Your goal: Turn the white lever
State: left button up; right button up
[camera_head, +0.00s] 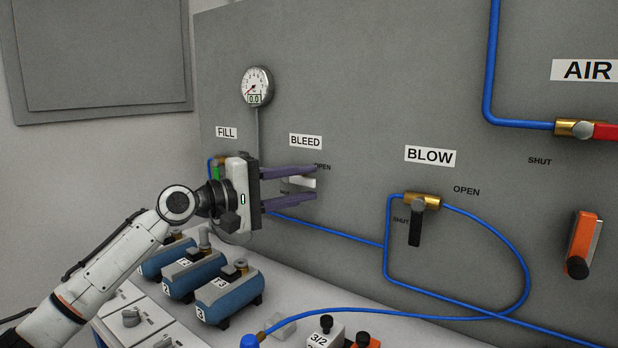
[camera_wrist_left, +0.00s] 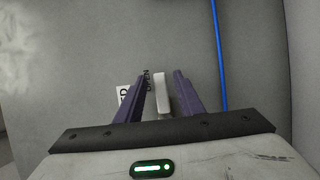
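The white lever (camera_head: 301,182) is on the grey panel under the BLEED label (camera_head: 305,141), beside the small word OPEN. It points to the right in the head view. My left gripper (camera_head: 316,181) is open, with one purple finger above the lever and one below it. The wrist view shows the lever (camera_wrist_left: 162,94) between the two fingers, with a gap on the left side and a smaller one on the right. The lever's valve body is hidden behind the gripper. My right gripper is not in view.
A pressure gauge (camera_head: 257,87) is above the left arm. A black lever (camera_head: 415,226) hangs under BLOW, with blue hose (camera_head: 450,316) around it. Blue tanks (camera_head: 229,294) stand on the bench below my left arm. A red lever (camera_head: 605,132) is at the far right.

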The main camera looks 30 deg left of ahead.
pick_arm(q)
jog(key=shift+x, duration=0.75)
jog(key=shift+w+d, duration=0.1)
jog(key=shift+w, duration=0.05)
grip_shut()
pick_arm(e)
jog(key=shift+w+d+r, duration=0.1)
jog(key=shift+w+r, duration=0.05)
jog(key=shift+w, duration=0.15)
